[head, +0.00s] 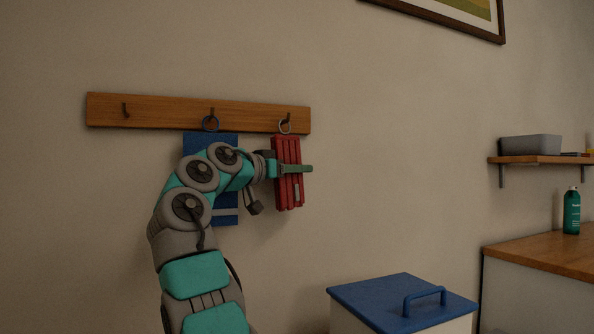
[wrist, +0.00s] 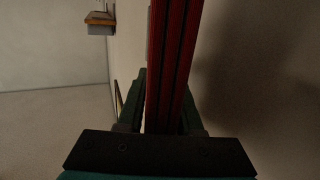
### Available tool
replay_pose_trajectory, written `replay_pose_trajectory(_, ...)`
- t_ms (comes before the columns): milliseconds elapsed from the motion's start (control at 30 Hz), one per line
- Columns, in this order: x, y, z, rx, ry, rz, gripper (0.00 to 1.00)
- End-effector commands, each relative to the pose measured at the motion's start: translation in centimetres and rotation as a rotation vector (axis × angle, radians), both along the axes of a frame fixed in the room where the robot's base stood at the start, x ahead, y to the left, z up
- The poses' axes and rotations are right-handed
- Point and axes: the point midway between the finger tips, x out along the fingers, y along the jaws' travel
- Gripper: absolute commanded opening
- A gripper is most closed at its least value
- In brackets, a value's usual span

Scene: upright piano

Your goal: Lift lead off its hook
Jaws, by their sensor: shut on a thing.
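The lead (head: 287,190) is a folded red bundle with a pale metal ring (head: 285,126) at its top. It hangs below the right hook (head: 290,117) of the wooden rail, and the ring appears to be at that hook. My gripper (head: 297,169) reaches across from the left and is shut on the red lead, a little below its top. In the wrist view the lead (wrist: 172,60) runs up between the fingers as dark red strands. Whether the ring still bears on the hook is too small to tell.
A wooden hook rail (head: 165,112) is on the wall. A blue item (head: 227,143) hangs from its middle hook, partly behind my arm; the left hook (head: 125,110) is empty. A blue-lidded bin (head: 380,297) stands below right. A counter (head: 545,250) and shelf (head: 540,160) are farther right.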

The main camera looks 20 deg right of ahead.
Motion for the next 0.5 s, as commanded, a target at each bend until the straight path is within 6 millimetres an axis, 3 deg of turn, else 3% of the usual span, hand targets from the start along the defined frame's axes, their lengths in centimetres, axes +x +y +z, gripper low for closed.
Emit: replay_pose_trajectory(500, 0.0, 0.0, 1.3, -0.001, 0.000, 0.000, 0.00)
